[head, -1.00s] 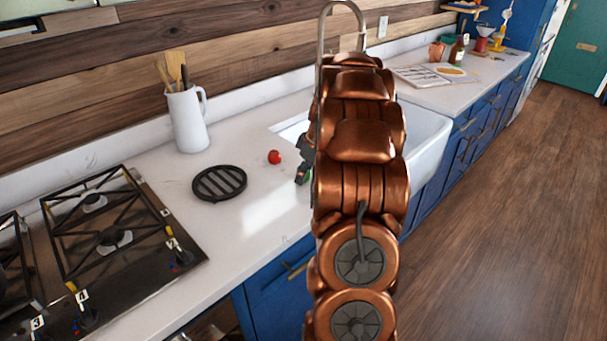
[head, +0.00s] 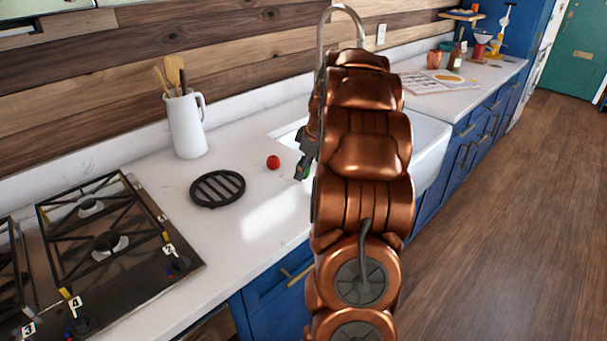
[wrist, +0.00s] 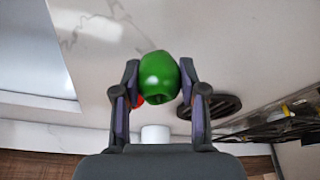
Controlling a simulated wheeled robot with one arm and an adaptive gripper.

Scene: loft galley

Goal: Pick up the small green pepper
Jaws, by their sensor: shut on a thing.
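The small green pepper (wrist: 159,76) is between the two fingers of my gripper (wrist: 159,85) in the wrist view, with both fingertips against its sides. My gripper is shut on the pepper and appears held above the white counter by the sink. My arm hides most of the gripper in the head view.
A red tomato-like item (head: 273,162) and a black round trivet (head: 217,188) lie on the counter (head: 245,230). A white pitcher of utensils (head: 186,125) stands behind. The gas hob (head: 105,250) is at left, the sink (head: 425,135) at right.

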